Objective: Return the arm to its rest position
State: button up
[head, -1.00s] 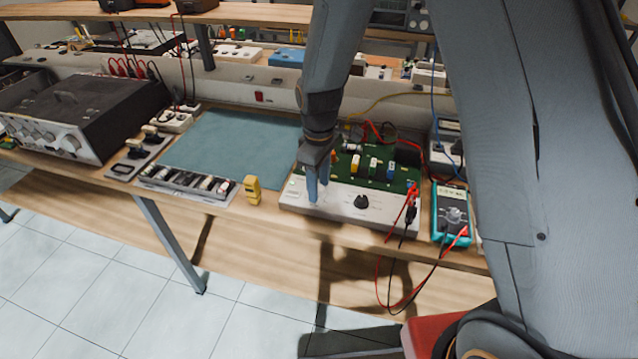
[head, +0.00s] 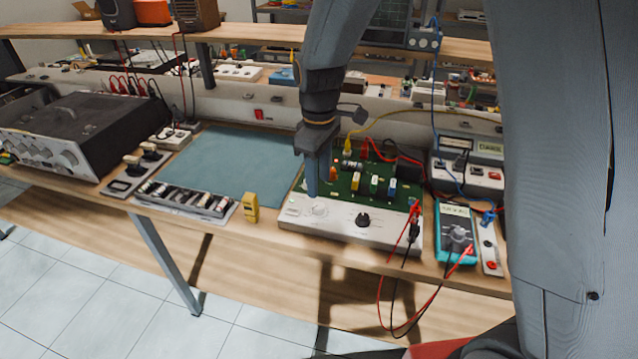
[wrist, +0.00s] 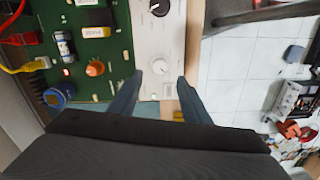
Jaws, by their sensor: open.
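My gripper (head: 311,180) hangs from my arm in the head view, above the left part of the white-fronted circuit board unit (head: 340,222). In the wrist view my gripper's two fingers (wrist: 159,88) are spread apart with nothing between them. The unit's white panel (wrist: 160,50) with its dark knob and white knob lies beyond the fingertips, and the green board (wrist: 95,55) is to the left. The fingertips look close to the panel's white knob in the head view; I cannot tell the exact gap.
A teal mat (head: 235,165), a tray of small parts (head: 185,198) and a yellow block (head: 251,208) lie left of the unit. A teal multimeter (head: 456,235) with red and black leads stands right. A shelf (head: 250,33) runs behind. Tiled floor shows in front.

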dwell(0.3)
jog(key=s+d+r+m+t, duration=0.1)
jog(key=s+d+r+m, duration=0.1)
jog(key=s+d+m, duration=1)
jog(key=s+d, duration=0.2)
jog(key=s, duration=0.1)
jog(key=shift+s+d+r, duration=0.2)
jog(key=shift+d+r, duration=0.15)
jog(key=shift+r, duration=0.05)
dwell(1.0)
